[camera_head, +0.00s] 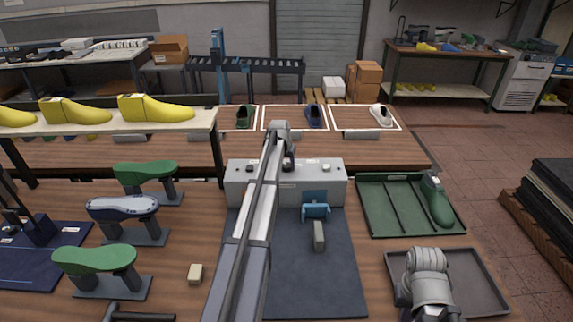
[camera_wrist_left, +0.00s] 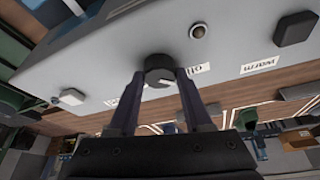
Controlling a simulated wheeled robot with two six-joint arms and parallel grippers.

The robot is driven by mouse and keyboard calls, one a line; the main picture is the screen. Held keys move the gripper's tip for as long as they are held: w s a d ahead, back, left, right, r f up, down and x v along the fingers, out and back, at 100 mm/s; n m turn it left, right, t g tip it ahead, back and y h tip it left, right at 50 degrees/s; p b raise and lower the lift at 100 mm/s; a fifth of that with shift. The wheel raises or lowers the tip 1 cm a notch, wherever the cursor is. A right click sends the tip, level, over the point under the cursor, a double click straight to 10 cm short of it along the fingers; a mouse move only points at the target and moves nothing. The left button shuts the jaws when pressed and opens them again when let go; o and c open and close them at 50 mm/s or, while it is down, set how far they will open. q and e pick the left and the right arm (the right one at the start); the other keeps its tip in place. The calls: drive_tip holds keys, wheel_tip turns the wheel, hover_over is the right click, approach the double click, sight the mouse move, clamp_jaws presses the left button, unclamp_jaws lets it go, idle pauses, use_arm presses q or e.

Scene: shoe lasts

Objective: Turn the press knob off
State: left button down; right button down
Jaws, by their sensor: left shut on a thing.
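The press is a pale grey box (camera_head: 315,190) at the middle of the bench, with a blue part (camera_head: 316,207) on its front. My left arm reaches over it from the bottom. My left gripper (camera_head: 288,155) is at the top of the box. In the left wrist view, the dark round press knob (camera_wrist_left: 158,68) sits between the two fingers of the left gripper (camera_wrist_left: 160,82), which is shut on it. Labels (camera_wrist_left: 195,69) lie beside the knob, upside down and partly hidden by the fingers. I cannot tell the knob's setting. My right gripper is out of view.
Yellow lasts (camera_head: 155,107) lie on a shelf. A green tray (camera_head: 375,218) with a green last and a grey tray (camera_head: 478,276) are at the right. A small beige block (camera_head: 195,273) lies near the front.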

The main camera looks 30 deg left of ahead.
use_arm(q)
drive_tip(key=shift+c, duration=1.6)
unclamp_jaws()
drive_tip(key=p+v, duration=0.7)
drive_tip(key=v, duration=0.1)
drive_tip(key=shift+f, duration=0.1)
